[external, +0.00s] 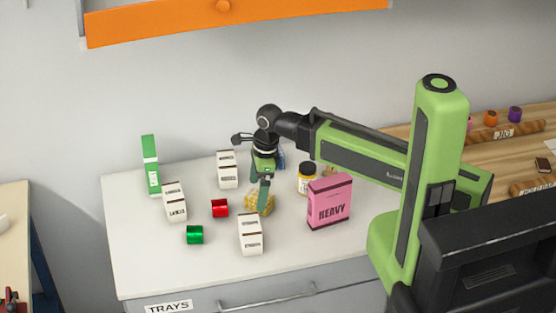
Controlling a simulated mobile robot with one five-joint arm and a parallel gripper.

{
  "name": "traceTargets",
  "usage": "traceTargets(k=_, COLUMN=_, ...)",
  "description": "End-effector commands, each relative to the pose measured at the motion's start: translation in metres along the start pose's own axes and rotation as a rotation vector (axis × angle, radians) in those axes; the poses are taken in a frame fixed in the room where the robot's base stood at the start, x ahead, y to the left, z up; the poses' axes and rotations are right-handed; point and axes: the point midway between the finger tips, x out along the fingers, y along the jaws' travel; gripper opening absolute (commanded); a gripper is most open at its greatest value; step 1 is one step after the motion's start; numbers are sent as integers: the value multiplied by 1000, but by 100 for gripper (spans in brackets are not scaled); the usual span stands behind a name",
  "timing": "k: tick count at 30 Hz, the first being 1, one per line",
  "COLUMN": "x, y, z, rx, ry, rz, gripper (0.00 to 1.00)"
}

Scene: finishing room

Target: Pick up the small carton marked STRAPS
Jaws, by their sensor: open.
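Three small white cartons stand on the white worktop (130,255). One carton (250,235) is near the front, one carton (175,203) is at the left, and one carton (228,170) is at the back. Each has dark marking, but the print is too small to tell which reads STRAPS. My gripper (264,207) points down among the objects, open, beside a yellow item (266,198) that it partly hides. It is just behind the front carton in the picture and right of the back one. No carton is between its fingers as far as I see.
A red piece (220,208) and a green piece (195,235) lie left of my gripper. A tall green box (151,165) stands at the back left. A yellow-labelled jar (307,178) and a pink HEAVY box (329,202) stand right. The worktop's front left is clear.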

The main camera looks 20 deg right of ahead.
Motion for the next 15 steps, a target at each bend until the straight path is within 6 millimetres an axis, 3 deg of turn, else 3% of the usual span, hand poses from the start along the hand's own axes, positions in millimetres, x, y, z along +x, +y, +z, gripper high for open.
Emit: traceTargets(k=15, x=104, y=-1, z=-2, rx=-2, ry=0, rz=-1, gripper=100)
